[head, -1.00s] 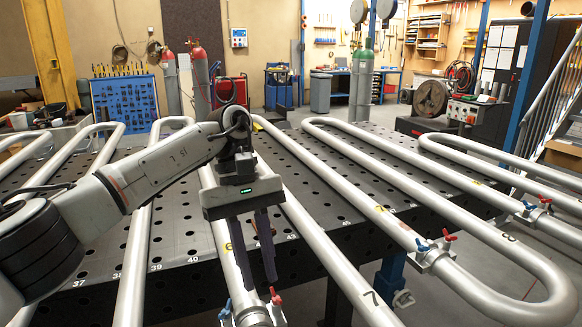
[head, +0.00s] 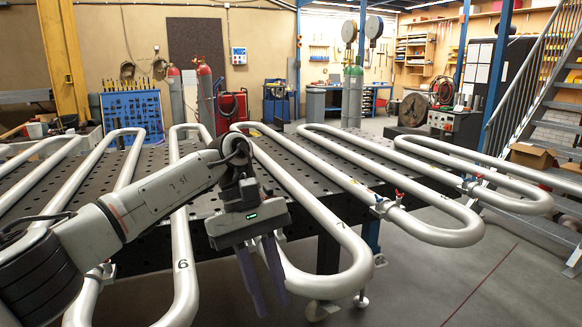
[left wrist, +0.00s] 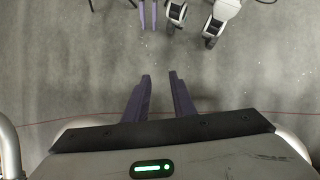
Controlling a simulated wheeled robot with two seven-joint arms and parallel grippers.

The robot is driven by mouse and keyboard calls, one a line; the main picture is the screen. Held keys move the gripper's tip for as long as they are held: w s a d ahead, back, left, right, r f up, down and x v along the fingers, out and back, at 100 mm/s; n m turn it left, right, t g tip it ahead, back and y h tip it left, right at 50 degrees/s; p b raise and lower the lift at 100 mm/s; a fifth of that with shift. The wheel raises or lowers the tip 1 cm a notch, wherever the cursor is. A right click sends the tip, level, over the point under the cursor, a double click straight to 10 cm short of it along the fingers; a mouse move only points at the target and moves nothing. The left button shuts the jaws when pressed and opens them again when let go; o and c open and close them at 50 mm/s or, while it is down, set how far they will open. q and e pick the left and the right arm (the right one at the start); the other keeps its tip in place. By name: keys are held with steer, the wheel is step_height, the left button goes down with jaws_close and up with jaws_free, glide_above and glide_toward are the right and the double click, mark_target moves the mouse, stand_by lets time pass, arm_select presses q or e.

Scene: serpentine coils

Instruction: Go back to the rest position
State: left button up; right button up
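My left gripper (head: 273,306) is in front of the table's near edge in the head view, beside the end of the coil marked 7 (head: 335,275). Its two purple fingers are apart and point down. In the left wrist view the left gripper (left wrist: 159,75) has nothing between its fingers, with bare grey floor beyond. A second pair of purple fingers (left wrist: 147,14) shows at the top of that view, likely my right gripper; whether it is open or shut is unclear. The right gripper is not in the head view.
Silver serpentine pipes (head: 182,240) lie on the dark perforated table (head: 150,170) and overhang its near edge. Valves with red and blue handles (head: 388,203) sit on the right coils. Grey floor (head: 430,285) is free at the front right. Stairs (head: 545,110) stand at the right.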

arm_select(q)
steer(key=s+d+f+n+g+h, duration=0.1)
steer(key=s+d+f+n+h, duration=0.15)
steer(key=d+n+h, duration=0.55)
steer(key=s+d+f+n+g+h, duration=0.1)
steer(key=s+d+n+h, duration=0.4)
steer(key=d, duration=0.6)
steer(key=w+a+f+n+t+h, duration=0.15)
steer(key=w+a+n+t, duration=0.25)
steer(key=n+t, duration=0.65)
steer(key=w+a+f+n+t+h, duration=0.1)
steer(key=w+a+f+n+t, duration=0.25)
steer(key=n+t, duration=0.7)
steer(key=s+a+f+n+y, duration=0.2)
steer(key=a+f+n+y, duration=1)
steer(key=n, duration=0.6)
steer(key=s+a+f+n+g+y, duration=0.2)
steer(key=s+a+f+n, duration=0.4)
steer(key=s+f, duration=0.3)
steer(key=s+a+f+n+g+y, duration=0.2)
steer(key=s+a+f+n+g, duration=0.2)
steer(key=s+f, duration=0.4)
steer(key=s+a+n, duration=0.1)
steer(key=s+a, duration=0.1)
steer(key=shift+s+a+f+n+g, duration=0.2)
steer(key=shift+a+f+n+g, duration=0.1)
steer(key=shift+a+f+n, duration=0.1)
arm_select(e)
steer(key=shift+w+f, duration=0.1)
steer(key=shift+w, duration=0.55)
